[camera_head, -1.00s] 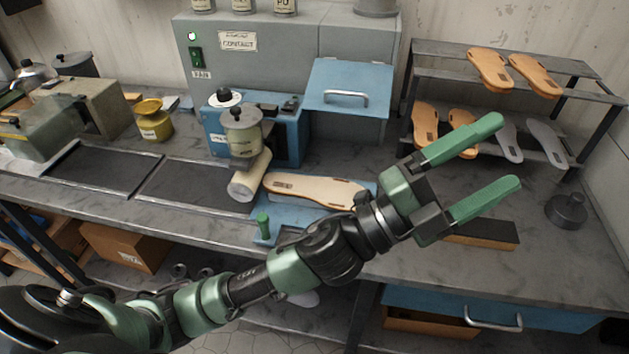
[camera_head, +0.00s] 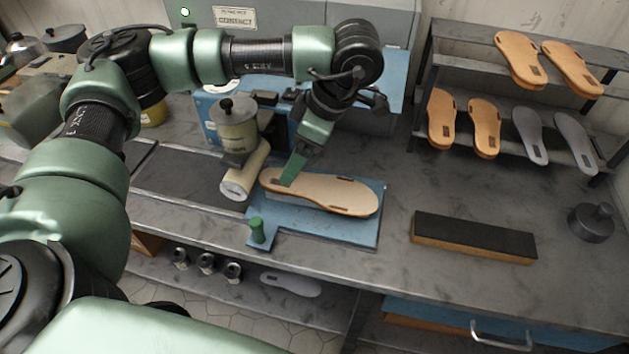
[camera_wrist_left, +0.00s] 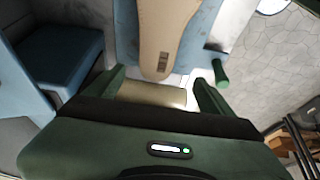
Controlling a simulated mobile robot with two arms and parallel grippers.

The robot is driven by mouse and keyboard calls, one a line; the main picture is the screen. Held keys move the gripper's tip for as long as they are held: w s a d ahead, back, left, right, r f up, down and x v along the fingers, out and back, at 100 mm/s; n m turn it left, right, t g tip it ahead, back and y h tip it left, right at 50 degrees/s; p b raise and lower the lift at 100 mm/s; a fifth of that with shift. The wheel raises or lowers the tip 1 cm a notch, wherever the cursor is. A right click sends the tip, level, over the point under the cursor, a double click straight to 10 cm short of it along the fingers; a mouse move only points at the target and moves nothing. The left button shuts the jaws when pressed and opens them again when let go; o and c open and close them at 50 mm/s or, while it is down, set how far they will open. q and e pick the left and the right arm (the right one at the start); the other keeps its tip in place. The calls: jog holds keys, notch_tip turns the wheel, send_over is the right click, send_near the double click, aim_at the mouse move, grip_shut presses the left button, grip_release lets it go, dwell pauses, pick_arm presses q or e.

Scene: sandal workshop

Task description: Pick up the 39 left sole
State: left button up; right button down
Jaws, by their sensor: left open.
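My left gripper (camera_head: 296,166) comes down over the sole's left end, and one green finger shows there in the head view. In the left wrist view my left gripper (camera_wrist_left: 162,82) is open, with nothing held. The sole (camera_wrist_left: 160,30) lies beyond the fingertips, its marked end toward them. A green peg (camera_head: 257,230) stands at the plate's corner; it also shows in the left wrist view (camera_wrist_left: 219,72). My right gripper is not in view.
A rack (camera_head: 478,62) at the right holds orange and grey soles. A black-topped block (camera_head: 473,238) lies right of the plate. The bench between the plate and block is clear.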

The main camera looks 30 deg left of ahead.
aim_at(298, 181)
pick_arm(q)
jog(key=shift+w+f, duration=0.1)
jog(key=shift+f, duration=0.25)
jog(key=shift+w+a+f+p, duration=0.2)
jog(key=shift+a+f+p, duration=0.05)
jog(key=shift+f, duration=0.3)
jog(key=shift+w+a+f+p, duration=0.2)
jog(key=shift+f, duration=0.35)
jog(key=p+x, duration=0.1)
jog(key=x, duration=0.1)
jog(key=p+x, duration=0.1)
jog(key=x, duration=0.1)
jog(key=shift+s, duration=0.4)
jog(key=shift+w+a+f, duration=0.1)
jog(key=shift+w+f, duration=0.1)
jog(key=shift+f, duration=0.3)
jog(key=c, duration=1.5)
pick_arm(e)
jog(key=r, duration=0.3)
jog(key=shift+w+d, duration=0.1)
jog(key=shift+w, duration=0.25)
pick_arm(q)
jog(key=shift+r, duration=0.1)
jog(key=shift+c, duration=0.2)
